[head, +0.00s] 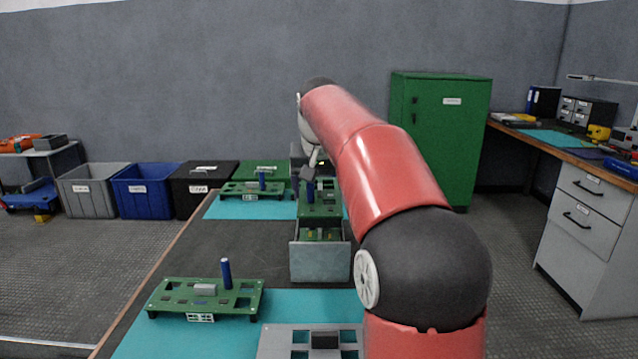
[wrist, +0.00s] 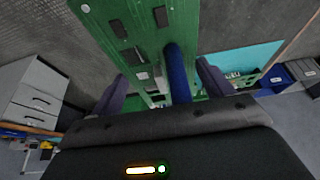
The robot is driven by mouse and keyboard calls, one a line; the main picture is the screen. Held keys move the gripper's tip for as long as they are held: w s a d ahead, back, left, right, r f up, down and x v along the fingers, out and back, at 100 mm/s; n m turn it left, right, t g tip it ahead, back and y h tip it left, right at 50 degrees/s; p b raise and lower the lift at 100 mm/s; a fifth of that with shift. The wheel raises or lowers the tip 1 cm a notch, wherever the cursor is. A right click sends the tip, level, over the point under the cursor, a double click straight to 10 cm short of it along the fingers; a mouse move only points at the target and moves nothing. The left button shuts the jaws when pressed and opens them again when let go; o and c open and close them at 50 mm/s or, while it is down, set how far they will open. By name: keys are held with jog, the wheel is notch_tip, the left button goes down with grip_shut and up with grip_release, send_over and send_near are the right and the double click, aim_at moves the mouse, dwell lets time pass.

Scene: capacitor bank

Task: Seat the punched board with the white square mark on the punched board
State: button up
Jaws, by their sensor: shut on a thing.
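A green punched board (wrist: 133,40) with dark slots and a blue post (wrist: 177,70) fills the top of the wrist view. A small whitish square (wrist: 142,75) shows on its face. My gripper (wrist: 163,85) is shut on this board, with a dark finger on either side. In the head view my gripper (head: 308,176) is at the far end of my arm, and the board (head: 318,208) shows below it, above an open grey bin. Another punched board (head: 180,296) with a blue post and pale block stands at front left. One more (head: 243,189) stands behind.
The grey bin (head: 320,264) holds green parts. Teal mats (head: 290,303) lie on the dark table, and a grey fixture (head: 285,345) is at its front edge. Several bins stand beyond the left edge. A green cabinet (head: 440,130) is behind. The dark tabletop (head: 245,245) is clear between the left boards.

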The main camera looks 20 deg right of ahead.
jog(key=b, duration=0.5)
send_over(320, 231)
jog(key=shift+f, duration=2.55)
jog(key=shift+p, duration=0.65)
jog(key=shift+f+b, duration=0.85)
jog(key=shift+f, duration=0.4)
jog(key=o, duration=1)
